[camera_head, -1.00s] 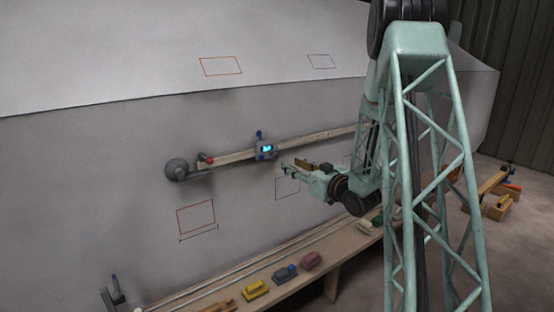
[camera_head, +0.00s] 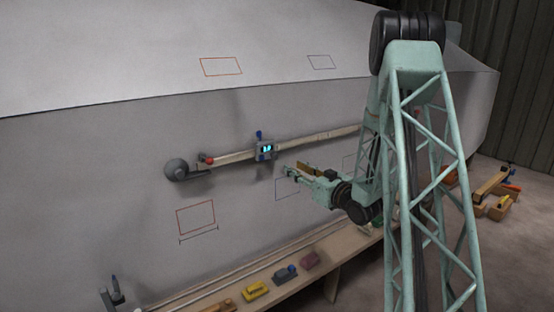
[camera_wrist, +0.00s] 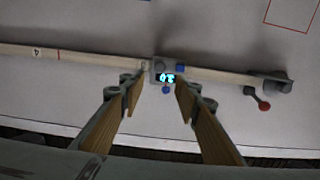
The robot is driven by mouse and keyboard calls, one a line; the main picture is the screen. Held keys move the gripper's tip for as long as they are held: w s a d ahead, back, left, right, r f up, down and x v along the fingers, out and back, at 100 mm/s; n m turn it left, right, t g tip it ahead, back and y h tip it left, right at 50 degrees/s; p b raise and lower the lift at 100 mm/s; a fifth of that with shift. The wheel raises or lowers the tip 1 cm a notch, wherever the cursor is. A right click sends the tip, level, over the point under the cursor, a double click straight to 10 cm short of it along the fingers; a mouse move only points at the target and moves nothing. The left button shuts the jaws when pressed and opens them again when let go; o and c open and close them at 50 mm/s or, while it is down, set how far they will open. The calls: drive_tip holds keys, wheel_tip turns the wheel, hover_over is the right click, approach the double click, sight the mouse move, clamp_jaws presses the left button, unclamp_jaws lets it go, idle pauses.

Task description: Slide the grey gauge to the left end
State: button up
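The grey gauge (camera_head: 265,150), with a lit cyan display and blue knobs, sits on a pale rail (camera_head: 317,138) along the hull side. In the head view it is nearer the rail's left end, which has a red-tipped lever (camera_head: 207,160). My gripper (camera_head: 287,172) is a little below and right of the gauge and apart from it. In the wrist view my gripper (camera_wrist: 160,90) is open and empty, its wood-coloured fingers spread, with the gauge (camera_wrist: 161,72) just beyond and between the tips. There the red-tipped lever (camera_wrist: 263,104) lies to the right.
A dark rounded fitting (camera_head: 177,169) stands at the rail's left end. Red and dark rectangles are outlined on the hull, one red outline (camera_head: 196,217) below the rail. A bench (camera_head: 333,268) below carries several blocks, including a yellow one (camera_head: 256,290). The hull around the gauge is clear.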

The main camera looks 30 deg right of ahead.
sight(276, 157)
drive_tip(key=w, duration=0.4)
drive_tip(key=w+a, duration=0.1)
drive_tip(key=w, duration=0.8)
drive_tip(key=shift+a+b, duration=0.15)
drive_tip(key=shift+b, duration=0.15)
clamp_jaws()
